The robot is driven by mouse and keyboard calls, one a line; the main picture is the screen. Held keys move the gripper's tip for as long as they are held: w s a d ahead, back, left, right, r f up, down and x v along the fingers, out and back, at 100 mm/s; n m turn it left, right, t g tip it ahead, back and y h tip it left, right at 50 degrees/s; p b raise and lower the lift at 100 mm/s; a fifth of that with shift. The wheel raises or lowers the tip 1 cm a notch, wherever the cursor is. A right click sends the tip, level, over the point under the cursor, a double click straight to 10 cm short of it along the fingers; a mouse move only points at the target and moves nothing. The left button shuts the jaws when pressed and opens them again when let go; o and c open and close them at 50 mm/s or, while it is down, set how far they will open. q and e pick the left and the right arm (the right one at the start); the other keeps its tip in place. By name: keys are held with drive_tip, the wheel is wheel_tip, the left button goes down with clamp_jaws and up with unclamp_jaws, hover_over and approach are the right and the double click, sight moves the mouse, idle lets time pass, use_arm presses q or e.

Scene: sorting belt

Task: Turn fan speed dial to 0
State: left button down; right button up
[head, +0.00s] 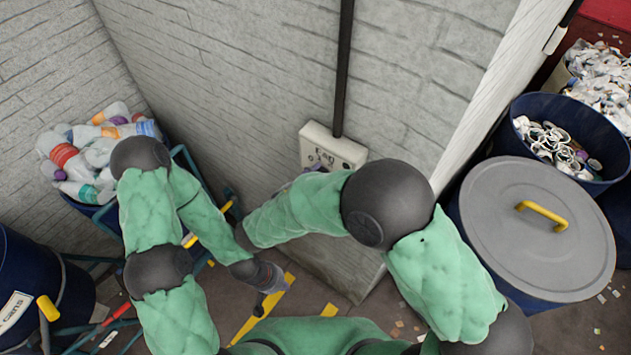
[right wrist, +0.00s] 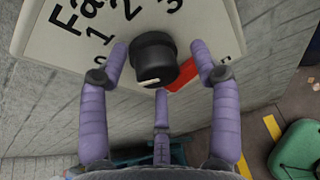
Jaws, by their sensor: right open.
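The fan speed panel (head: 333,148) is a pale box on the grey brick wall, with dark lettering and numbers. In the right wrist view its face (right wrist: 60,40) shows the numbers 0 to 3 and a red mark (right wrist: 183,76). The black dial (right wrist: 154,58) stands out from it, with a small white mark on its lower end; I cannot tell which number it points to. My right gripper (right wrist: 160,62) is open, with its purple fingers around the dial, apart from it. In the head view my right forearm mostly hides that gripper. My left gripper (head: 272,283) hangs low, away from the panel.
A dark conduit (head: 345,70) runs up from the panel. A bin of plastic bottles (head: 98,150) stands at left, above a blue cans bin (head: 40,290). A lidded drum (head: 540,225) and an open can bin (head: 575,135) stand at right. Yellow lines mark the floor.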

drive_tip(key=shift+a+r, duration=0.1)
drive_tip(key=shift+r, duration=0.05)
drive_tip(key=v, duration=0.7)
drive_tip(key=shift+s, duration=0.15)
idle(0.6)
